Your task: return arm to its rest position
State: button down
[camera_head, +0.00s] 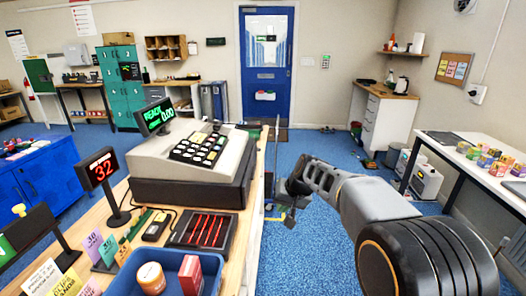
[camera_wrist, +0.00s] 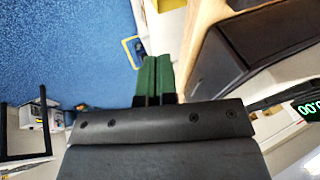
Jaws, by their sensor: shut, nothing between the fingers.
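My arm reaches in from the lower right in the head view, over the blue floor to the right of the wooden counter (camera_head: 252,229). My gripper (camera_head: 288,190) is at its far end, beside the counter's right edge and apart from the cash register (camera_head: 187,161). In the wrist view, the two green fingers of my gripper (camera_wrist: 155,76) lie side by side, shut, with nothing between them. The fingertips are small and hard to make out in the head view.
A white table (camera_head: 459,157) with small colourful boxes stands at the right. Blue floor is open toward the blue door (camera_head: 267,62).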

jog(key=s+d+h+p, duration=0.2)
jog(key=s+d, duration=0.2)
jog(key=s, duration=0.8)
jog(key=s+d+r+h+p, duration=0.1)
jog(key=s+d, duration=0.4)
jog(key=s, duration=0.7)
jog(key=shift+r+n+h+p, duration=0.2)
jog(key=shift+n+h+p, duration=0.1)
jog(key=shift+h+p, duration=0.15)
